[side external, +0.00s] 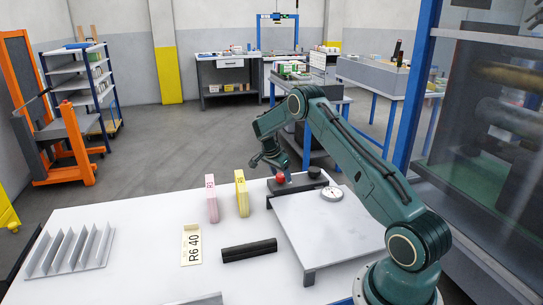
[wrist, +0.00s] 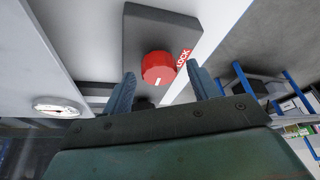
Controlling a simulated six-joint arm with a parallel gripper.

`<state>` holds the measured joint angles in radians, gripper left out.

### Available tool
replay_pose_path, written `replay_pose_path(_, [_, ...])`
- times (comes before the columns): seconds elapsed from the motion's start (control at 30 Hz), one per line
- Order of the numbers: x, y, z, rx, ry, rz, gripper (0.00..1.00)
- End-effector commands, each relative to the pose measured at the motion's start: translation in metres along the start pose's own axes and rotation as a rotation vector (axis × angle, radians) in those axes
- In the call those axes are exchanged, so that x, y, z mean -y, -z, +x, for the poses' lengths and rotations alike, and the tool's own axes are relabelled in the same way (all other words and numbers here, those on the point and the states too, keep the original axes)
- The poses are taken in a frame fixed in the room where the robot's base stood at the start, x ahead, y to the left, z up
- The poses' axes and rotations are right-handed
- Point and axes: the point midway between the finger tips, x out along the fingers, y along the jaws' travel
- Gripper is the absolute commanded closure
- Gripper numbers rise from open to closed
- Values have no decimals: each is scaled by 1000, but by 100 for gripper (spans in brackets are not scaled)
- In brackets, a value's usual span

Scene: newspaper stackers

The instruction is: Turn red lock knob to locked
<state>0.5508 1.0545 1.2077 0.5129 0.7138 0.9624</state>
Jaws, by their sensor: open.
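The red lock knob (wrist: 157,66) sits on a dark grey box (wrist: 148,28) in the wrist view. It has a short white mark on its face, pointing towards the bottom of the picture. A red "LOCK" label (wrist: 183,59) is beside it on the right. My gripper (wrist: 161,71) is open, with one blue finger on each side of the knob; I cannot tell whether either finger touches it. In the side view my gripper (side external: 268,161) is just above and left of the red knob (side external: 280,178), at the box's left end.
A black knob (side external: 314,172) is on the same box. A round white dial (side external: 332,193) lies near a raised white platform (side external: 335,235). Pink (side external: 211,200) and yellow (side external: 241,191) blocks stand to the left. A black bar (side external: 249,250) and an "R6 40" card (side external: 191,245) lie in front.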

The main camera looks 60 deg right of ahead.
Motion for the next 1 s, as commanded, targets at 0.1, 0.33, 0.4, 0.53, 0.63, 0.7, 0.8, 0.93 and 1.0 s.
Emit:
replay_pose_path(0.1, [0,0,0,0,0,0,41])
replay_pose_path(0.33, [0,0,0,0,0,0,78])
replay_pose_path(0.4, [0,0,0,0,0,0,85])
replay_pose_path(0.53, [0,0,0,0,1,-2,85])
replay_pose_path(0.63, [0,0,0,0,4,-11,85])
replay_pose_path(0.7, [0,0,0,1,9,-22,85])
replay_pose_path(0.8, [0,0,0,0,20,-50,85])
replay_pose_path(0.93, [-1,1,0,-1,43,-105,85])
replay_pose_path(1.0, [-2,1,0,-1,58,-144,85])
